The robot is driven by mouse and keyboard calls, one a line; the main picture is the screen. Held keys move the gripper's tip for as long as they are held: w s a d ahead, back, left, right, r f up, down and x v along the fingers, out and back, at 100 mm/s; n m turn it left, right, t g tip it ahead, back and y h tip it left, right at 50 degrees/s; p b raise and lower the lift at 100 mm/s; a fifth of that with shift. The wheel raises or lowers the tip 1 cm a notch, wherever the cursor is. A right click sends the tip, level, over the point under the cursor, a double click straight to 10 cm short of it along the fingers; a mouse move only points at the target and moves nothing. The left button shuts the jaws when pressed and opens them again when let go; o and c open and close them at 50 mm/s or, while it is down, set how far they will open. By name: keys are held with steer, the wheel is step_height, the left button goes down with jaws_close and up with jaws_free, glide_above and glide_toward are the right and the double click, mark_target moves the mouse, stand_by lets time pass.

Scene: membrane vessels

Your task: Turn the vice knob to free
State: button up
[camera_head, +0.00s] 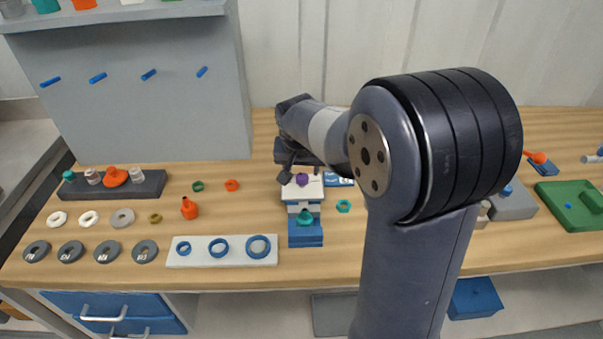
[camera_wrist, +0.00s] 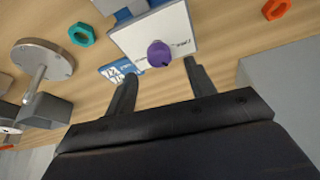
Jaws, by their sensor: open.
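A small device stands at mid-bench, with a white top plate (camera_head: 312,191) over a blue base (camera_head: 305,238). A purple knob (camera_head: 302,179) sits on the plate; a teal part (camera_head: 305,218) is at the front of the base. In the wrist view the purple knob (camera_wrist: 159,54) is on the white plate (camera_wrist: 183,27), beside small lettering that I cannot read. My gripper (camera_wrist: 161,70) is open and empty. Its two fingers show either side of the knob, with gaps; their height above it is unclear. In the head view my arm partly hides the gripper.
A blue-and-white label (camera_wrist: 120,70) lies by the plate. A teal nut (camera_wrist: 82,34), an orange nut (camera_wrist: 276,8) and a grey metal disc part (camera_wrist: 42,62) are near. A white tray with blue rings (camera_head: 222,260) lies left of the device.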

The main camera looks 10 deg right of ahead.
mark_target(303, 176)
steer(key=shift+x, duration=2.1)
steer(key=c, duration=1)
steer(key=shift+o, duration=0.2)
steer(key=shift+n, duration=0.3)
steer(key=n+y, duration=0.1)
steer(key=n, duration=0.2)
steer(key=shift+d, duration=0.15)
steer(key=shift+n+y+b, duration=0.3)
steer(key=shift+n+y, duration=0.5)
steer(key=shift+n, duration=0.6)
